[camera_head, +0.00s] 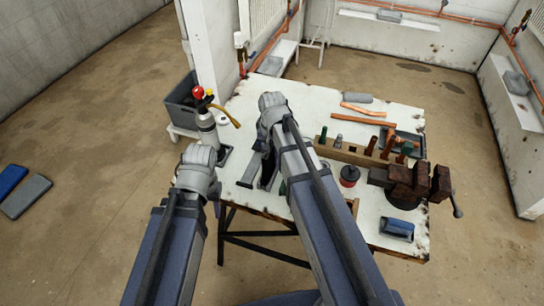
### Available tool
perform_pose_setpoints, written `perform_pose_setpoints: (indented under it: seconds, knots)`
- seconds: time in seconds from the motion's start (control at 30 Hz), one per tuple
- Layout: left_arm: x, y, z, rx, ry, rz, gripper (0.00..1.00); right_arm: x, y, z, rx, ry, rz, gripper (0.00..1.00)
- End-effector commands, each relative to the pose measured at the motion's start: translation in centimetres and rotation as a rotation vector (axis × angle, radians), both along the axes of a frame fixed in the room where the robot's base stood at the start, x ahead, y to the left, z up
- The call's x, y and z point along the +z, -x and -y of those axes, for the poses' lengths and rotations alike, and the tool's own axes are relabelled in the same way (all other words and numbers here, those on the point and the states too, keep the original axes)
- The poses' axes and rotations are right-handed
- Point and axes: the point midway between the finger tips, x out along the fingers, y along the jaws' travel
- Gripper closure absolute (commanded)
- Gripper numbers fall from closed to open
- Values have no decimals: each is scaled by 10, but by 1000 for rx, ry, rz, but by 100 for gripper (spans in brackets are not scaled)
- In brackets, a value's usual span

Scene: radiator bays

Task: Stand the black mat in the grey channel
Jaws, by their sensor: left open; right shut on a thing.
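My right gripper (264,142) is over the left part of the bench, mostly hidden behind its own wrist. It is shut on a dark thing (269,170), which seems to be the black mat; my forearm covers much of it. A slim grey piece (247,172), perhaps the grey channel, shows just left of it. I cannot tell whether the two touch. My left gripper (223,155) is open at the bench's left edge, mostly behind its wrist, next to a grey bottle.
Blue (11,179) and grey (26,196) pads lie on the floor.

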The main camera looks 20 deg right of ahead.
Motion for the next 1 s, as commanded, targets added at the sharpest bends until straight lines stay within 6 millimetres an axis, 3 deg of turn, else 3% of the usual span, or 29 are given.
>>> perform_pose_setpoints:
  seconds: [0.37,0.4,0.7,1.0]
  knots:
    - [-5,0,0,0,0,0,50,-5,0,0,0,0,0,100]
    - [-5,0,0,0,0,0,50,-5,0,0,0,0,0,79]
    - [-5,0,0,0,0,0,50,-5,0,0,0,0,0,45]
    - [-3,0,0,0,0,0,50,-3,0,0,0,0,0,45]
